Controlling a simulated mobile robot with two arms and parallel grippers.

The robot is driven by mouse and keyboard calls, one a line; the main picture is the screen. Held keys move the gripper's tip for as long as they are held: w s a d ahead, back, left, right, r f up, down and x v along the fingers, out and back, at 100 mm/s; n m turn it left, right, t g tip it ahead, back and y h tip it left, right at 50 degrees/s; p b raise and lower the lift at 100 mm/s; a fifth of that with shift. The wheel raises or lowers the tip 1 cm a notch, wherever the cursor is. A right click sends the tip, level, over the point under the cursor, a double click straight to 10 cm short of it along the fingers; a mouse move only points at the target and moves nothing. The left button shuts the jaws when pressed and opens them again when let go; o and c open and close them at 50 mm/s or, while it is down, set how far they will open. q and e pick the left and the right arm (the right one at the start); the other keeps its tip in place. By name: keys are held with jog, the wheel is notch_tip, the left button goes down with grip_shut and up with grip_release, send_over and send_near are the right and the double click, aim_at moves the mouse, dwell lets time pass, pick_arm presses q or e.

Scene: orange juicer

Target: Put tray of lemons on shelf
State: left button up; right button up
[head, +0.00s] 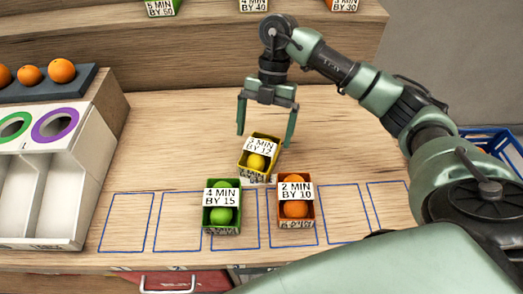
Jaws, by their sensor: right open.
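The yellow tray of lemons (245,172) stands on the wooden counter, turned a little, with a yellow lemon (257,162) showing. Its label reads "3 MIN BY 12". My right gripper (266,140) is open above and behind the tray, with its two green fingers spread to the left and right of it. I cannot tell whether a finger touches the tray. The wooden shelf (90,55) runs across the back, above the counter. My left gripper is not in view.
The juicer (50,175) with oranges on top is at left. A blue crate (500,140) is at right. Labelled trays (253,5) stand on the shelf.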

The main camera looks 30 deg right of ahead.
aim_at(260, 146)
jog(key=p+x, duration=0.1)
jog(key=x, duration=0.2)
jog(key=p+x, duration=0.1)
jog(key=x, duration=0.3)
jog(key=shift+a, duration=0.25)
jog(key=shift+s+a+f, duration=0.1)
jog(key=shift+f, duration=0.1)
jog(key=shift+f, duration=0.25)
jog(key=c, duration=1.8)
jog(key=shift+c, duration=0.2)
jog(key=shift+r, duration=0.2)
notch_tip(260, 146, up, 20)
jog(key=b, duration=0.1)
